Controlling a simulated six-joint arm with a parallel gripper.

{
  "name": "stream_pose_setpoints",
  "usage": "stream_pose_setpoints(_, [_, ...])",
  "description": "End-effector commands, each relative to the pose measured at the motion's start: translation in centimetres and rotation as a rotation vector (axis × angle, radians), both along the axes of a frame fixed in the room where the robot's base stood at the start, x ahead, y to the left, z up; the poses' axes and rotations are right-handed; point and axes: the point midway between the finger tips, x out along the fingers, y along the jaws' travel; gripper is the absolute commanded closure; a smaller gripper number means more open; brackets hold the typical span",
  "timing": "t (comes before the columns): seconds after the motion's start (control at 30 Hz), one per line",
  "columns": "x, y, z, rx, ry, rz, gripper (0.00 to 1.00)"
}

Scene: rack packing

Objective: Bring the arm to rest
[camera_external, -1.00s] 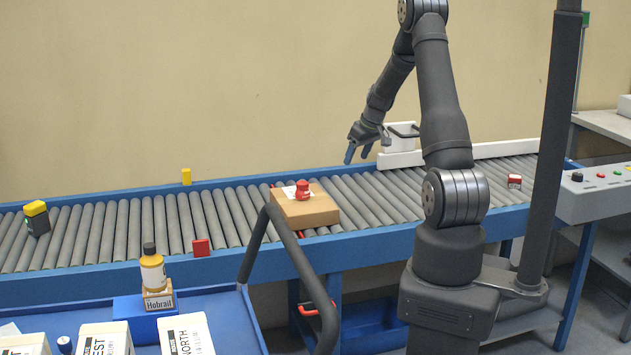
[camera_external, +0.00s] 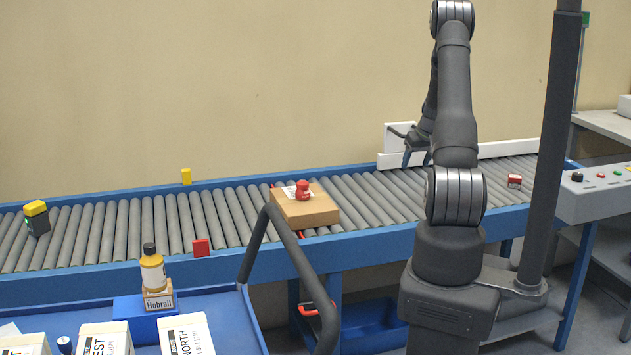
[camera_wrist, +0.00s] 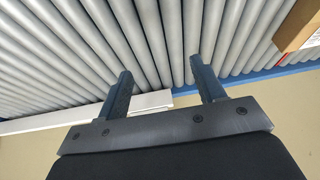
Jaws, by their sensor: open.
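My gripper (camera_external: 416,157) is above the far side of the roller conveyor, partly hidden behind my own arm in the external view. In the wrist view its two blue fingers (camera_wrist: 160,88) are spread apart with nothing between them. Grey rollers and the white rail (camera_wrist: 45,122) show beyond the fingers. My upper arm stands nearly upright over its base.
A cardboard box (camera_external: 305,212) with a red stamp-like object (camera_external: 302,190) on top sits on the conveyor (camera_external: 110,232). Its corner also shows in the wrist view (camera_wrist: 297,28). A dark post (camera_external: 552,150) stands right of my arm. A blue cart (camera_external: 235,315) holds white boxes and a bottle (camera_external: 152,268).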

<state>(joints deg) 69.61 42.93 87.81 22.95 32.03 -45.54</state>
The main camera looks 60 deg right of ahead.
Motion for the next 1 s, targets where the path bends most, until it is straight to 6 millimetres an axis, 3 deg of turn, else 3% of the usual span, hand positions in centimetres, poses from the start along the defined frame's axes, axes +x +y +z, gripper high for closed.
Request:
stream_pose_setpoints(0.3, [-5.6,-2.8,-1.1,0.005,-0.004,-0.135,0.38])
stream_pose_setpoints(0.6, [-2.7,-2.9,-2.8,0.006,-0.004,-0.135,0.38])
stream_pose_setpoints(1.0, [-2.3,-2.9,-3.0,0.005,-0.004,-0.136,0.38])
